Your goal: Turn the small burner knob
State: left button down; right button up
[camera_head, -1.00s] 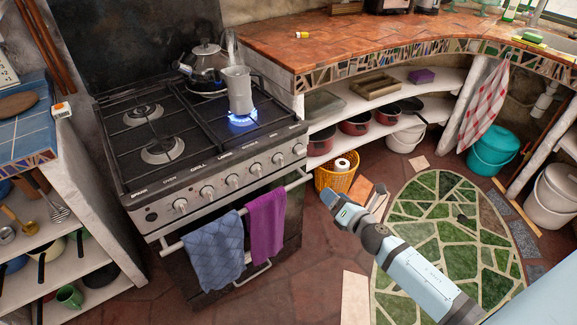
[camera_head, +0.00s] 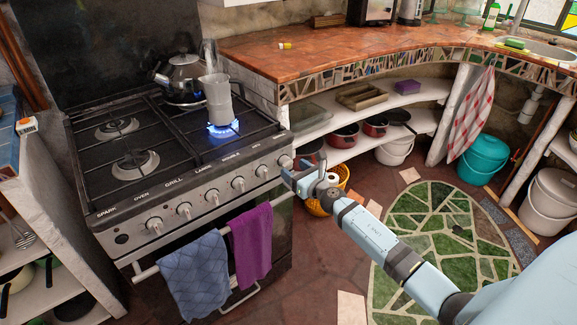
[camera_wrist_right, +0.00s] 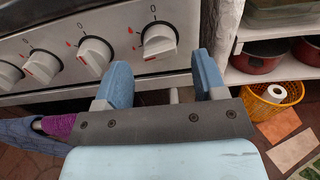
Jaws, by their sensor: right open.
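The stove (camera_head: 130,185) has a slanted front panel with a row of several white-grey knobs. The small print over the knobs is hard to read, so I cannot tell for sure which is the small burner knob. My right gripper (camera_head: 292,170) is at the right end of the row, by the rightmost knob (camera_head: 285,161). In the right wrist view that knob (camera_wrist_right: 159,40) shows ahead of and between the open blue fingers (camera_wrist_right: 165,72), with a red pointer and a 0 mark above. Nothing is between the fingers. My left gripper is not in view.
A grey pot (camera_head: 218,103) stands over a lit blue flame, with a kettle (camera_head: 184,80) behind it. Blue (camera_head: 196,280) and purple (camera_head: 252,243) towels hang on the oven rail below the knobs. An orange basket (camera_head: 318,207) stands on the floor right of the stove.

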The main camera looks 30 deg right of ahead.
aim_at(289, 163)
jog(key=shift+w+a, duration=0.15)
jog(key=shift+w, duration=1.55)
jog(key=c, duration=0.9)
